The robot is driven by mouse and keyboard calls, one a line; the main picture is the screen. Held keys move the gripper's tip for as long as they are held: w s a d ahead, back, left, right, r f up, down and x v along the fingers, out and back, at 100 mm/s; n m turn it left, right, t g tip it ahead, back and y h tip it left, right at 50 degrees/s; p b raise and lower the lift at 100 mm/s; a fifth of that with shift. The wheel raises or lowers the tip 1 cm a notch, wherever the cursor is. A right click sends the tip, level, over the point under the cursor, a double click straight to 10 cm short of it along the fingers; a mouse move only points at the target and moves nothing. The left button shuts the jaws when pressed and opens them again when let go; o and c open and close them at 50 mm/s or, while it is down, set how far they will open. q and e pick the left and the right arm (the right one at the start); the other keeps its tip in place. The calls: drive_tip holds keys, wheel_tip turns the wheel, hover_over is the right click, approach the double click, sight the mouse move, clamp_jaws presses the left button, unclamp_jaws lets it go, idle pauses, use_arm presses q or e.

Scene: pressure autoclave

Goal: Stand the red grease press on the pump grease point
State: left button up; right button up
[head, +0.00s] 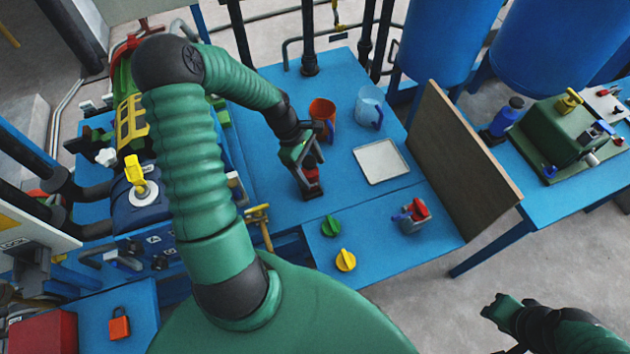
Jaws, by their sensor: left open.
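A small red piece on a dark base (312,182), which looks like the red grease press, stands on the blue table (265,205). My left gripper (306,168) is over it from above, open, with its fingers close around or beside it; contact cannot be told. A second small red-topped grey piece with a blue part (415,211) sits farther right on the table. The pump grease point cannot be picked out with certainty. A green machine (552,135) with a yellow fitting stands on the right table. My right gripper (503,309) hangs over the floor at lower right.
An orange cup (322,112), a light-blue mug (369,103) and a white tray (381,161) stand behind. Green (331,226) and yellow (346,260) knobs lie in front. An upright brown board (455,160) edges the table's right side. Blue tanks (450,40) stand behind.

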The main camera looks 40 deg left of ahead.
sight(314, 176)
use_arm(q)
drive_tip(key=f, duration=0.1)
drive_tip(key=a+f, duration=0.1)
drive_tip(key=f, duration=0.1)
drive_tip(key=w+f+b, duration=0.1)
drive_tip(key=f, duration=0.1)
drive_tip(key=shift+a+f, duration=0.3)
drive_tip(key=shift+f, duration=0.1)
drive_tip(key=shift+r, duration=0.1)
drive_tip(key=shift+d+r, duration=0.2)
drive_tip(key=shift+d, duration=0.3)
drive_tip(key=shift+d+r, duration=0.15)
drive_tip(key=shift+d, duration=0.35)
drive_tip(key=shift+c, duration=1.2)
drive_tip(key=shift+d+r, duration=0.1)
drive_tip(key=shift+d, duration=0.1)
drive_tip(key=shift+c, duration=2.4)
drive_tip(key=shift+a+f, duration=0.2)
drive_tip(key=shift+a, duration=0.35)
drive_tip(key=c, duration=0.5)
drive_tip(key=shift+a+f, duration=0.1)
drive_tip(key=shift+a, duration=0.15)
clamp_jaws()
drive_tip(key=shift+d, duration=0.35)
use_arm(e)
drive_tip(key=shift+a+f, duration=0.2)
drive_tip(key=shift+a, duration=0.3)
drive_tip(key=shift+a+f, duration=0.2)
drive_tip(key=shift+a, duration=0.25)
